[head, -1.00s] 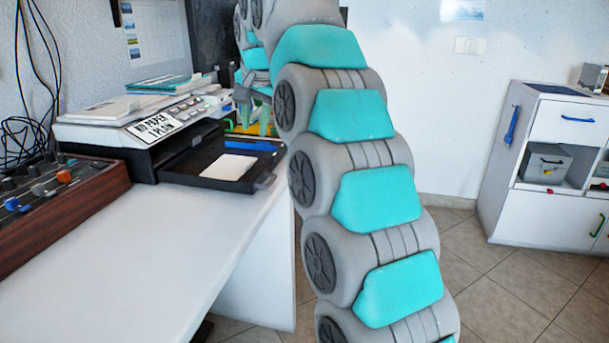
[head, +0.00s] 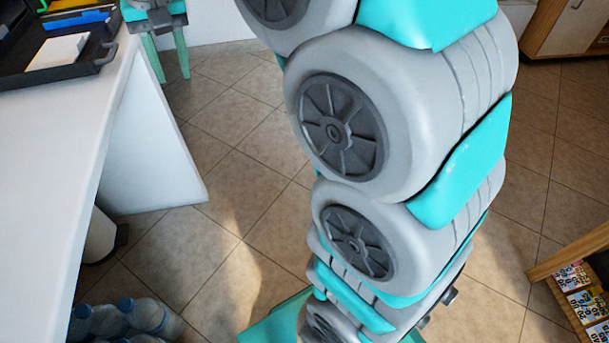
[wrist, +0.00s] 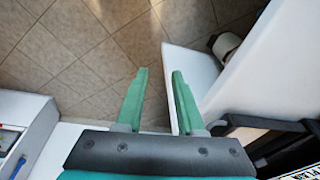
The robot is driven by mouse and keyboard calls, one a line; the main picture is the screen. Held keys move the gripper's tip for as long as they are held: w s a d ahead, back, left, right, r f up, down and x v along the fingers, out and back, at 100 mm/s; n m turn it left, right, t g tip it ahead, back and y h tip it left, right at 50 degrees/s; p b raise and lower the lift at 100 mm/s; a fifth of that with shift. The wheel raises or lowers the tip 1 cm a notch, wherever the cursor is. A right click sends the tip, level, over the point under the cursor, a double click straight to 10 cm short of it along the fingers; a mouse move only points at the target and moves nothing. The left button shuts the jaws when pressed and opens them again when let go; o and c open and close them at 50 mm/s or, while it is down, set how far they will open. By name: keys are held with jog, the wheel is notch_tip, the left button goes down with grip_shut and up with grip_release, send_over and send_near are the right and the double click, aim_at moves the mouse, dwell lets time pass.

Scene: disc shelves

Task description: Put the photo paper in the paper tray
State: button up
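A black printer tray (head: 62,72) sticks out at the desk's corner, at the top left of the head view. A white stack of paper (head: 58,51) lies in it, with a blue item (head: 76,21) behind. I cannot tell whether the stack is the photo paper. My gripper (head: 172,78) hangs right of the tray, past the desk's edge, with green fingers pointing down. In the wrist view my gripper (wrist: 157,71) is open, its fingers apart with only floor and desk panel between them. The tray's dark edge (wrist: 262,125) shows at the right there.
The white desk (head: 45,150) fills the left. Bottles (head: 125,318) and a white bin (head: 100,236) stand below it. A wooden shelf with small packs (head: 578,285) is at the right. A cabinet (head: 570,25) is at the far right.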

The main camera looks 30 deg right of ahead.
jog(key=s+d+f+g, duration=0.1)
jog(key=s+d+f, duration=0.1)
jog(key=s+f, duration=0.4)
jog(key=s+d+f+n+g, duration=0.1)
jog(key=s+d+f, duration=0.2)
jog(key=s, duration=1)
jog(key=s+d+f+n+g, duration=0.1)
jog(key=s+d+f+g, duration=0.1)
jog(key=s+f, duration=0.6)
jog(key=shift+s+d+f, duration=0.35)
jog(key=shift+s, duration=0.75)
